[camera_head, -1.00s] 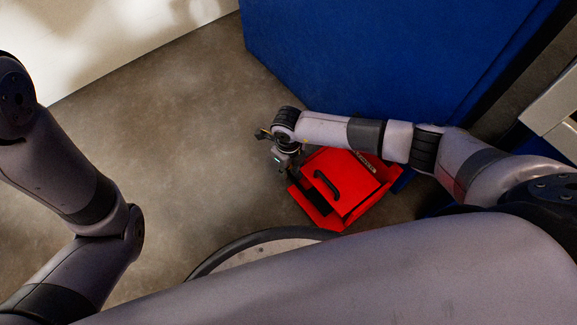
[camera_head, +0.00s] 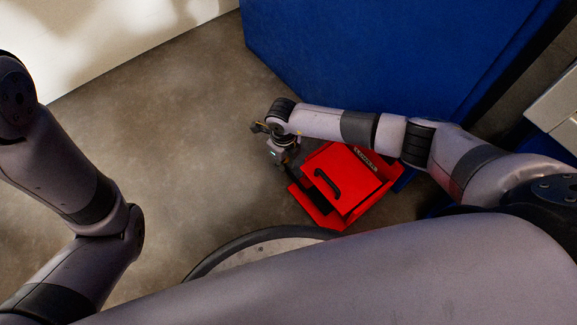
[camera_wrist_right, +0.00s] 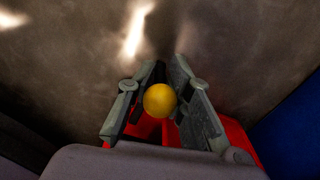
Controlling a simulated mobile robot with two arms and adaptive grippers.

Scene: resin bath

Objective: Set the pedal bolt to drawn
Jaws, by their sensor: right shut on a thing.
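The pedal bolt's round yellow knob (camera_wrist_right: 159,101) sits between the two fingers of my right gripper (camera_wrist_right: 166,76) in the right wrist view. The fingers are shut on it. In the head view my right gripper (camera_head: 284,152) is at the left edge of the red pedal housing (camera_head: 350,172), low over the floor, and the knob is hidden there. The bolt's shaft is hidden. My left gripper is out of view.
A large blue cabinet (camera_head: 370,55) stands behind the housing, close to my right arm. A pale wall or panel (camera_head: 90,40) is at the upper left. The concrete floor (camera_head: 195,150) left of the housing is clear.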

